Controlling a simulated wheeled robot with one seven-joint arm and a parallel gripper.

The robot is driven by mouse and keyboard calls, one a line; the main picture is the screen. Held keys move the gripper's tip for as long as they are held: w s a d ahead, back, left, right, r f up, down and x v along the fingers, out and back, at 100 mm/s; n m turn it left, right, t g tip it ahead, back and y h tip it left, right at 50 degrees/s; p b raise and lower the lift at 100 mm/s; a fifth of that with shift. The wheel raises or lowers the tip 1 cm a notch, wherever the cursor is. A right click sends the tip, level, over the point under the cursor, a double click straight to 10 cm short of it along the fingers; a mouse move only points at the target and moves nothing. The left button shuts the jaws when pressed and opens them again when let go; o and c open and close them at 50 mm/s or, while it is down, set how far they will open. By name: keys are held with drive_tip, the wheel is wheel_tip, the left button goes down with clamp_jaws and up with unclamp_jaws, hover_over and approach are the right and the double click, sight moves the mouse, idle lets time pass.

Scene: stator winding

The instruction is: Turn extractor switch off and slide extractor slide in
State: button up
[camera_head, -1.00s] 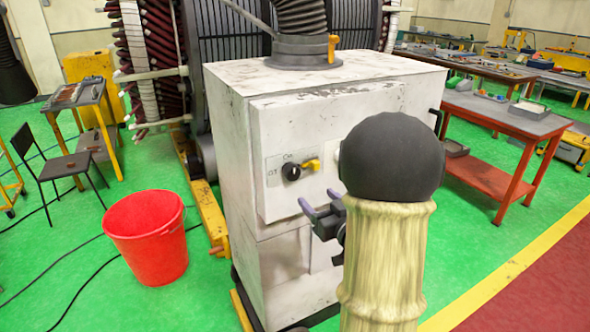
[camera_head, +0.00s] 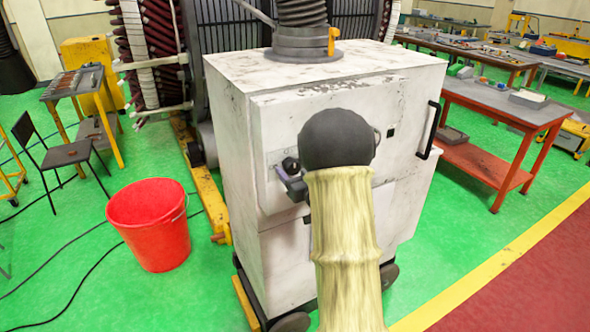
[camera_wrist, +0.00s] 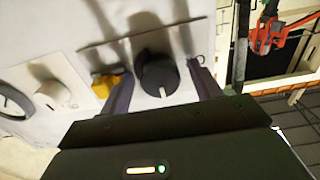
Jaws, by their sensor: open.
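The extractor is a white, worn cabinet (camera_head: 235,120) in the middle of the head view. Its switch, a black round knob (camera_head: 290,164), is on the front panel; the wrist view shows the knob (camera_wrist: 158,75) with a pale pointer mark. My gripper (camera_head: 288,178) is open at the panel, its two fingers on either side of the knob in the wrist view. I cannot tell whether they touch it. An orange tab (camera_head: 332,40), likely the extractor slide, stands at the side of the dark duct collar (camera_head: 303,46) on top. My arm hides part of the panel.
A yellow part (camera_wrist: 103,85) is beside the knob, close to one finger. A black handle (camera_head: 429,130) is on the cabinet's right side. A red bucket (camera_head: 150,225) stands on the green floor at left. A red workbench (camera_head: 500,105) stands at right.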

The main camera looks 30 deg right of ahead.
drive_tip(key=c, duration=1)
drive_tip(key=shift+o, duration=0.2)
drive_tip(key=shift+f+n+b, duration=0.2)
drive_tip(key=shift+n+b, duration=0.1)
drive_tip(key=shift+b, duration=0.4)
drive_tip(key=n+b, duration=0.1)
drive_tip(key=b, duration=0.2)
drive_tip(key=shift+f+n, duration=0.15)
drive_tip(key=shift+n, duration=0.15)
drive_tip(key=n+b, duration=0.6)
drive_tip(key=b, duration=0.3)
drive_tip(key=n+b, duration=0.5)
drive_tip(key=b, duration=0.2)
drive_tip(key=shift+d+n, duration=0.1)
drive_tip(key=shift+n, duration=0.2)
drive_tip(key=n+b, duration=0.4)
drive_tip(key=shift+r, duration=0.3)
